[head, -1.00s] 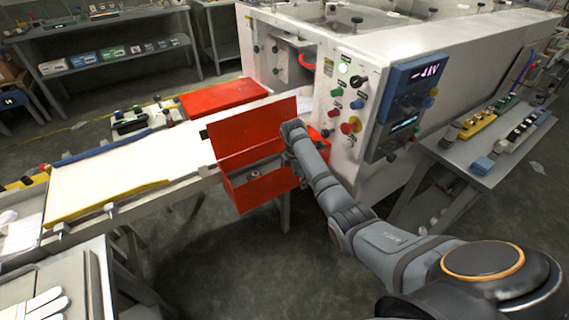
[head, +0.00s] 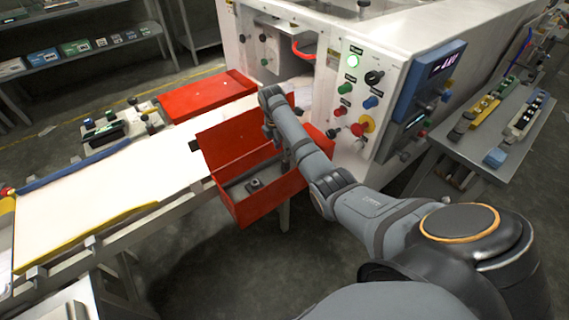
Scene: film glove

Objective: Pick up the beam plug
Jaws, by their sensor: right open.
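A red open box (head: 268,201) with its lid raised is at the side of the white conveyor, at the machine's entry. A small dark piece (head: 254,185) lies on its grey floor; it may be the beam plug, but it is too small to be certain. My right arm reaches in from the lower right and bends down over the box. My right gripper (head: 284,163) is open at the box's right part, mostly hidden behind my forearm, apart from the dark piece. My left gripper is out of view.
The white machine (head: 400,45) with a button panel stands just behind and right of the box. A grey side table (head: 480,140) with connector strips is at the right.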

